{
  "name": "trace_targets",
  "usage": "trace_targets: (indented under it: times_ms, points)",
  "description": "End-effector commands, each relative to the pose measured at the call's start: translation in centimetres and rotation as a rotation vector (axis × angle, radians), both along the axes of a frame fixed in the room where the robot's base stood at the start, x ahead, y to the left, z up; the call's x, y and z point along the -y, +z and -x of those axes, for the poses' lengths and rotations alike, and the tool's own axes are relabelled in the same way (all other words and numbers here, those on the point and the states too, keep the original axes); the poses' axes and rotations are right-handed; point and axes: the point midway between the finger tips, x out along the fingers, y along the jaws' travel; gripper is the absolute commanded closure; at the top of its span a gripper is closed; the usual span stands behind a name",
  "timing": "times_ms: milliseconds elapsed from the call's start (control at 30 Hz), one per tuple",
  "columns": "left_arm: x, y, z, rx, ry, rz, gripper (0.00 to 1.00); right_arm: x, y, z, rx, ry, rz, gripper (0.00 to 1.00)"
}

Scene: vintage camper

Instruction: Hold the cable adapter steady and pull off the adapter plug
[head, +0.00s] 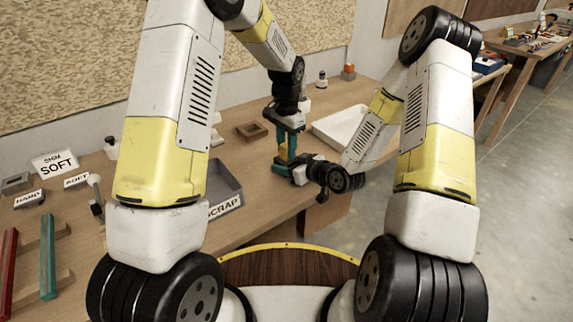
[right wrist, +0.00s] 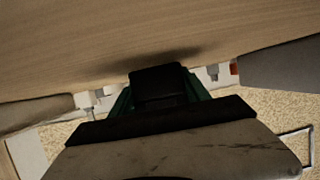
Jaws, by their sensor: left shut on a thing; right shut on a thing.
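My left gripper (head: 287,150) reaches down from above with its teal fingers just over the table. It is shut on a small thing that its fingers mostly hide. My right gripper (head: 283,169) comes in low from the right, its fingertips close beside the left gripper's. In the right wrist view its teal fingers are shut on a dark block (right wrist: 158,80), just off the wooden surface. I cannot tell which held piece is the cable adapter and which is the adapter plug, nor whether they are joined.
A grey SCRAP bin (head: 222,187) stands left of the grippers. A white tray (head: 341,129) and a small brown wooden box (head: 251,131) lie behind them. SOFT (head: 54,164) and HARD (head: 29,199) signs and red and teal bars (head: 48,255) are at the left. The table edge is near.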

Motion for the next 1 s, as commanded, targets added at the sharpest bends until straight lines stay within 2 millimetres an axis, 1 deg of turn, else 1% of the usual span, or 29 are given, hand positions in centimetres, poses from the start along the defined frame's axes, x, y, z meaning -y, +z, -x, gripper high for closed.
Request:
trace_targets:
  times_ms: [700,1000]
  points:
    - [0.0,2.8,0.0,0.001,0.000,0.001,1.00,0.0,0.0,0.0,0.000,0.000,0.000,0.99]
    - [0.0,2.9,0.0,0.001,0.000,0.001,1.00,0.0,0.0,0.0,0.000,0.000,0.000,0.99]
